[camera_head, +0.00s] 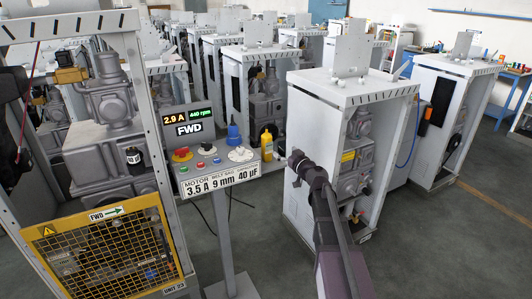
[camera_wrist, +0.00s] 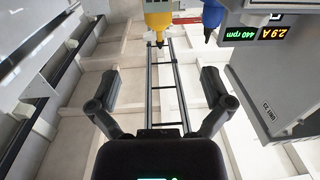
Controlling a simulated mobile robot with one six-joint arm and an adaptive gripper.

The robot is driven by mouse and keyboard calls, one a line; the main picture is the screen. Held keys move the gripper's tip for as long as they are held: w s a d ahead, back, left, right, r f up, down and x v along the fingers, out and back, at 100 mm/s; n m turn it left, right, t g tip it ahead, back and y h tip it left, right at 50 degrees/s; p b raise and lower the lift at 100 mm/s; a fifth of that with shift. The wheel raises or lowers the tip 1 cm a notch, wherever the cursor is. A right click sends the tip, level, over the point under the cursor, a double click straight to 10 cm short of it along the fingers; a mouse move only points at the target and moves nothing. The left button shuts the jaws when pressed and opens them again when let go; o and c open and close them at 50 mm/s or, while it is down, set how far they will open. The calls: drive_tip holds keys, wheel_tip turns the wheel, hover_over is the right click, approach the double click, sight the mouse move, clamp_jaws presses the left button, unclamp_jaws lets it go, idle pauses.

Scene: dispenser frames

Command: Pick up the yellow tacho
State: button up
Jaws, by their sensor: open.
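The yellow tacho (camera_head: 267,146) stands upright at the right end of the control stand, close to a blue tool (camera_head: 234,133). In the wrist view the yellow tacho (camera_wrist: 158,18) is at the top centre, its dark narrow tip pointing down the picture, with the blue tool (camera_wrist: 212,14) to its right. My gripper (camera_wrist: 160,85) is open and empty, its two dark fingers spread wide. The tacho lies beyond the fingertips, roughly in line with the gap, not touching them. In the head view my gripper (camera_head: 296,165) is to the right of the tacho, partly hidden by my wrist.
The control panel (camera_head: 217,178) has a red knob, a white dial and a display (camera_head: 188,117). A yellow mesh guard (camera_head: 103,253) fronts the left frame. A white dispenser cabinet (camera_head: 310,150) stands behind my arm. Grey floor (camera_head: 440,255) is clear at the right.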

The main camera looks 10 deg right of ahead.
sight(269, 139)
idle(0.3)
drive_tip(key=shift+x, duration=4.35)
drive_tip(key=shift+w, duration=0.1)
drive_tip(key=shift+x, duration=2.5)
drive_tip(key=c, duration=1.4)
